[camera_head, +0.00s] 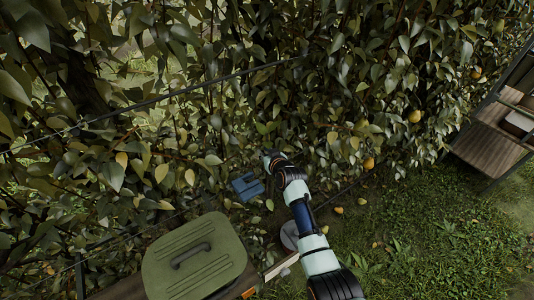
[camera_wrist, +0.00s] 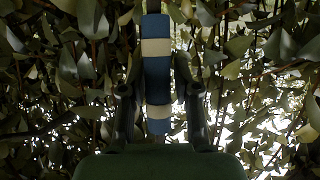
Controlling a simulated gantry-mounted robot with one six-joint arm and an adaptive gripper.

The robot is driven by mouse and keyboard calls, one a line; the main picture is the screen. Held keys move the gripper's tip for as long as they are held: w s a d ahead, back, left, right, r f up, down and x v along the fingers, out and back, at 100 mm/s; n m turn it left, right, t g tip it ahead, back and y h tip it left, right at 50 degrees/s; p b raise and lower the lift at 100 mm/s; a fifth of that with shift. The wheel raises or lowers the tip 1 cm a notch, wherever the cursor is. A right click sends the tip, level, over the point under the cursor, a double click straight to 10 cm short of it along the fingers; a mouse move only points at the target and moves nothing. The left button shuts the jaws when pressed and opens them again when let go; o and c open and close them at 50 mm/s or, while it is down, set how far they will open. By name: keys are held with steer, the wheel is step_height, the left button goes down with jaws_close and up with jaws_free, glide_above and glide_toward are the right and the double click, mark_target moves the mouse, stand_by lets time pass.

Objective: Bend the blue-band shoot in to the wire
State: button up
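The blue-band shoot (camera_wrist: 157,72) stands upright in the middle of the wrist view, wrapped in blue and cream bands. My gripper (camera_wrist: 159,62) has one dark finger on each side of it. The banded part lies between the fingers, but I cannot tell whether they touch it. In the head view my arm reaches up from the lower right and its end (camera_head: 270,160) is at the foliage, with the fingers hidden. The wire (camera_head: 150,102) runs slanting across the foliage, rising to the right, above my arm's end. I cannot make out the shoot in the head view.
A blue box-like object (camera_head: 247,187) is just left of my arm's end. A green lidded box (camera_head: 194,262) with a dark handle stands at the lower left. Dense leaves fill the back, with pears (camera_head: 414,116) at right. A wooden shelf (camera_head: 487,150) stands far right. Grass lies open at lower right.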

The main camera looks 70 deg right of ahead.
steer(key=shift+o, duration=1.1)
steer(key=shift+r, duration=0.15)
steer(key=v, duration=1.2)
